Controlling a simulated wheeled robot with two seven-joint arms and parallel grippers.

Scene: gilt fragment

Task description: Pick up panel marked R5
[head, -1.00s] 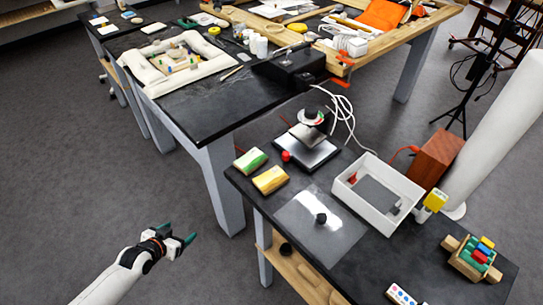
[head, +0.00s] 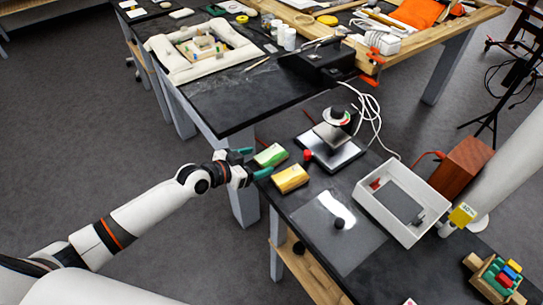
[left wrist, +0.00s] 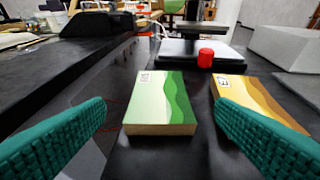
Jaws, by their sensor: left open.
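Two small wavy-patterned panels lie flat near the left corner of the black front table. One is green and cream (head: 271,155); the other is yellow and orange (head: 290,179). Each has a small white label in the left wrist view, too small to read surely, so I cannot tell which is R5. My left gripper (head: 252,162) is open and empty at the table's left edge, close to the panels. In the left wrist view the green panel (left wrist: 160,100) shows ahead between the teal fingers. The yellow panel (left wrist: 255,100) is partly behind the right finger. My right gripper is not in view.
A red knob (head: 307,155) and a stand with a metal plate (head: 331,155) are just beyond the panels. A clear sheet with a black knob (head: 339,223) lies nearer. A white tray (head: 400,233) stands to the right. A larger black table (head: 215,100) is behind.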

